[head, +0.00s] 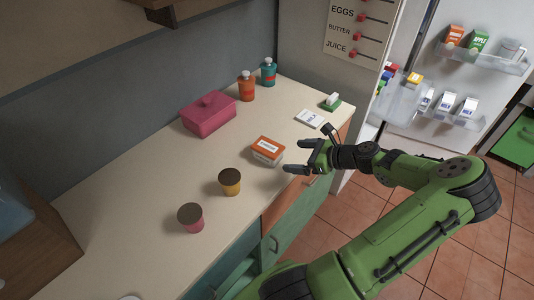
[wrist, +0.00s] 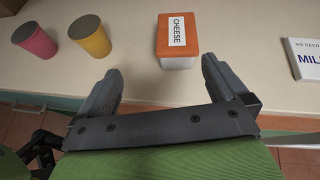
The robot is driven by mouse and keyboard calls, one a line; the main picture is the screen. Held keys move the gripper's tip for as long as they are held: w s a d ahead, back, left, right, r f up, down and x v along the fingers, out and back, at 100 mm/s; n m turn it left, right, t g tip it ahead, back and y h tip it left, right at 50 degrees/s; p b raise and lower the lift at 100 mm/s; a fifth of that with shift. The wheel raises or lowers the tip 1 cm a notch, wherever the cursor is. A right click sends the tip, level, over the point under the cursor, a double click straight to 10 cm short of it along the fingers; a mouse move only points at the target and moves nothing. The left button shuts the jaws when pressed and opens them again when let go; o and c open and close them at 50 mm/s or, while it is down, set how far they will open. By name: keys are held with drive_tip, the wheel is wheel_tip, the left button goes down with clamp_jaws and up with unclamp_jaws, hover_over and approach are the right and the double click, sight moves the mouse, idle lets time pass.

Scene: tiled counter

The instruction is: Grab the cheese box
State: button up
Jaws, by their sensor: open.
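The cheese box (head: 267,150) has an orange lid and a white base and sits on the counter. In the wrist view the cheese box (wrist: 177,42) shows a white label reading CHEESE. My gripper (head: 291,156) is open and empty at the counter's front edge, just right of the box in the head view. In the wrist view my gripper's fingers (wrist: 163,80) are spread apart, with the box beyond the tips and between their lines, nearer the right finger. The fingers look apart from the box.
A yellow cup (head: 230,182) and a pink cup (head: 191,218) stand left of the box. A pink lidded container (head: 209,115), an orange bottle (head: 246,87) and a teal bottle (head: 268,73) stand behind. A white note card (head: 309,119) and a green-based item (head: 331,102) lie right.

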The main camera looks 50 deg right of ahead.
drive_tip(key=d+m+t, duration=0.1)
drive_tip(key=d+m, duration=0.1)
drive_tip(key=b, duration=0.2)
approach(270, 148)
drive_tip(key=shift+h, duration=0.4)
drive_tip(key=x, duration=0.5)
drive_tip(key=shift+w+a+f, duration=0.2)
drive_tip(key=shift+w+a, duration=0.05)
drive_tip(key=shift+a, duration=0.2)
drive_tip(key=b+x, duration=0.1)
drive_tip(key=x, duration=0.1)
drive_tip(key=b+x, duration=0.1)
drive_tip(key=x, duration=0.2)
drive_tip(key=shift+w+d+f, duration=0.2)
drive_tip(key=shift+w, duration=0.1)
drive_tip(key=shift+s+r, duration=0.1)
drive_tip(key=c, duration=1.2)
drive_tip(key=shift+r, duration=0.15)
drive_tip(key=shift+c, duration=0.2)
wheel_tip(270, 148, up, 10)
drive_tip(key=p, duration=0.3)
